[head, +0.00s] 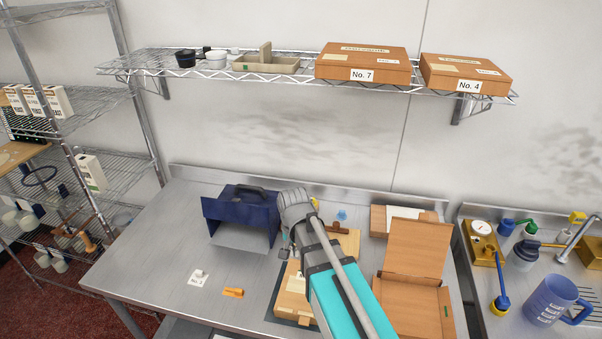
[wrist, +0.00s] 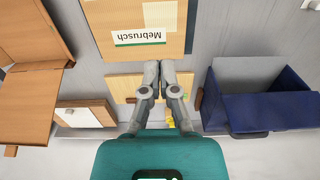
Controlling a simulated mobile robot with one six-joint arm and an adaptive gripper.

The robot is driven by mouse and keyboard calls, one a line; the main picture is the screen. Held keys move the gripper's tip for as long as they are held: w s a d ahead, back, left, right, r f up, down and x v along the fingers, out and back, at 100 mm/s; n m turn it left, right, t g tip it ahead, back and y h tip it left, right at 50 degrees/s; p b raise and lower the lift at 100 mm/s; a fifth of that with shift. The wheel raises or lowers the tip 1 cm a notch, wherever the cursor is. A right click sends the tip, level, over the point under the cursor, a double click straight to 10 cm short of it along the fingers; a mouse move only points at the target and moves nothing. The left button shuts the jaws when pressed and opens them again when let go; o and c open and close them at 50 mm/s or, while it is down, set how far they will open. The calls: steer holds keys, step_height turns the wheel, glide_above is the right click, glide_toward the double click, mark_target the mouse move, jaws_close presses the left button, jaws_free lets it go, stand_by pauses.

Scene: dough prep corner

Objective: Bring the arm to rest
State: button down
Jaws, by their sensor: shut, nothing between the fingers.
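My arm reaches up from the bottom of the head view over the steel table (head: 165,245). Its fingers cannot be made out there. In the wrist view my gripper (wrist: 160,66) has its two grey fingers together with nothing between them. The fingertips appear over the edge of a wooden board or box labelled "Mebrusch" (wrist: 150,22) and a light wooden piece (wrist: 122,88). I cannot tell the height of the gripper above them.
An open blue box (head: 240,212) stands left of my arm, an open brown box (head: 415,250) right. An orange piece (head: 233,292) lies near the front. A wire shelf (head: 305,80) with boxes hangs above. A blue mug (head: 553,300) stands right. The table's left part is mostly clear.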

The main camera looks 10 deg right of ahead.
steer(key=s+d+f+n+b, duration=0.1)
steer(key=s+d+f+b, duration=0.1)
steer(key=d+f+b, duration=0.2)
steer(key=s+d+f+n+b, duration=0.1)
steer(key=s+d+f+b, duration=0.1)
steer(key=d+f+b, duration=0.1)
steer(key=s+d+f+n+b, duration=0.1)
steer(key=s+d+f+b, duration=0.1)
steer(key=d+f+b, duration=0.2)
steer(key=shift+s+d+f+b, duration=0.25)
steer(key=shift+d+f+b, duration=0.1)
steer(key=shift+f+b, duration=0.35)
steer(key=shift+s+d+f+n, duration=0.2)
steer(key=shift+d+f+n, duration=0.05)
steer(key=shift+d+n, duration=0.1)
